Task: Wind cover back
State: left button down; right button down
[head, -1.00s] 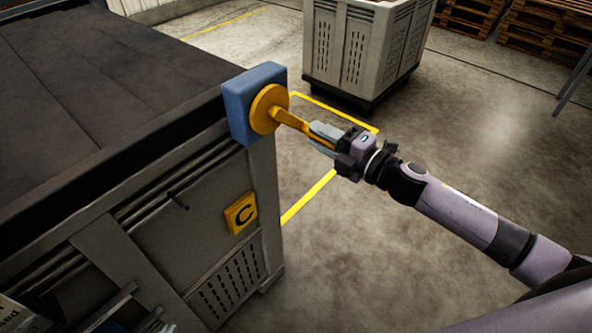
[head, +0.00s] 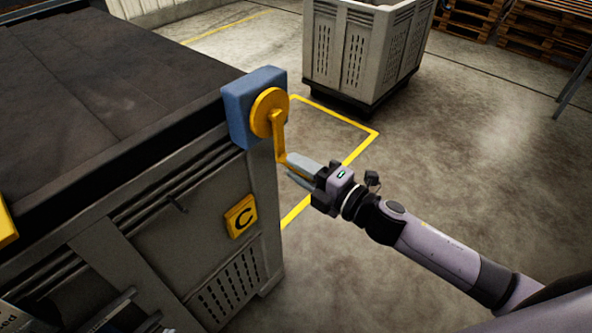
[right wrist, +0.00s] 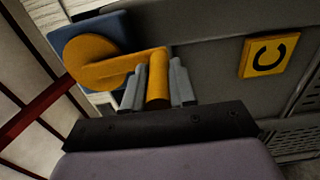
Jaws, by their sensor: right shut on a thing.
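The dark cover (head: 100,75) lies over the top of the grey crate (head: 205,220) marked with a yellow C plate (head: 240,215). A blue box (head: 237,108) at its near right corner carries a yellow crank (head: 269,112), whose arm points down. My right gripper (head: 297,170) is shut on the crank handle at the arm's lower end. In the right wrist view the yellow handle (right wrist: 158,80) stands between the grey fingers, beside the crank's round hub (right wrist: 88,60). My left gripper is not in view.
A second pale crate (head: 360,50) stands behind on the floor. Wooden pallets (head: 540,30) are stacked at the back right. A yellow piece (head: 6,225) shows at the left edge. Open concrete floor (head: 480,130) lies to the right.

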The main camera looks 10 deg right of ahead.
jog(key=shift+a+r, duration=0.1)
jog(key=shift+r, duration=0.2)
jog(key=s+a+r+p, duration=0.6)
jog(key=a+r+p, duration=0.2)
jog(key=p, duration=0.3)
jog(key=shift+r, duration=0.8)
jog(key=shift+s, duration=0.1)
jog(key=w+d+r+p, duration=0.3)
jog(key=w+d+r, duration=0.3)
jog(key=d+r, duration=0.2)
jog(key=shift+r, duration=0.75)
dwell(0.3)
